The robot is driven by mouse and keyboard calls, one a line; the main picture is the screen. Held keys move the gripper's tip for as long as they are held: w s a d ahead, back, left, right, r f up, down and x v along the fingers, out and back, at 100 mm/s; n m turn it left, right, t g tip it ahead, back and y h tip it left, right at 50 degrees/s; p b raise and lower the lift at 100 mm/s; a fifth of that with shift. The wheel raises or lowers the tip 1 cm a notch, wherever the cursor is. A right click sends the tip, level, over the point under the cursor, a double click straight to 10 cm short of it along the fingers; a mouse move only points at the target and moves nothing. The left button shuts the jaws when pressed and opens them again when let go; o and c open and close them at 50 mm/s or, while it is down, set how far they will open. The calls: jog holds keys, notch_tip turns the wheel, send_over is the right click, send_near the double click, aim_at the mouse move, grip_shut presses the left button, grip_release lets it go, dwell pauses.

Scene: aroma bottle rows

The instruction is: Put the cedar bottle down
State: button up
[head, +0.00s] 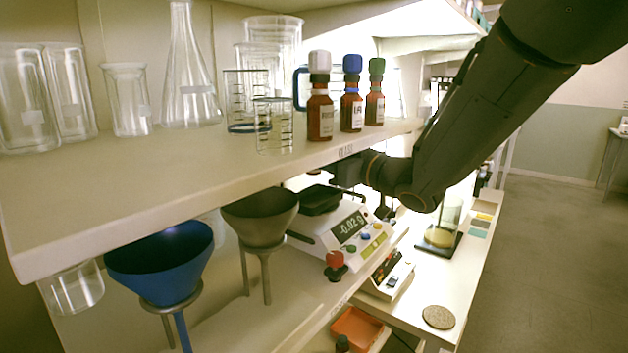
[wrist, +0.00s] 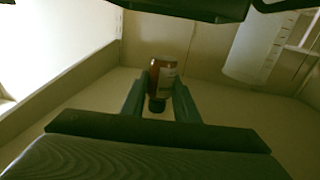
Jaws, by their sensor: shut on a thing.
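In the wrist view my gripper (wrist: 162,84) is shut on a small amber-red bottle (wrist: 164,72) with a pale label and a dark cap. The bottle sits between the two fingers, with its cap towards the camera. Its label is too small to read, so I cannot tell from it that this is the cedar bottle. Whether its base touches a surface is unclear. In the head view my arm reaches in under the upper shelf (head: 200,175), and the shelf and arm hide the fingers and the held bottle.
On the upper shelf stand bottles with white (head: 320,100), blue (head: 352,95) and green (head: 375,95) caps, beside several glass vessels. Below are a blue funnel (head: 160,262), a grey funnel (head: 260,216), a balance (head: 345,240) and a red-capped bottle (head: 335,266). Shelf edges surround my gripper.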

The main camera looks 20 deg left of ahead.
notch_tip(320, 180, down, 6)
jog(key=shift+d+f+p, duration=0.1)
jog(key=shift+d+p, duration=0.05)
jog(key=shift+p, duration=0.5)
jog(key=shift+f, duration=0.15)
jog(key=shift+f, duration=0.25)
jog(key=o, duration=1.1)
jog(key=shift+c, duration=0.2)
jog(key=shift+r, duration=0.1)
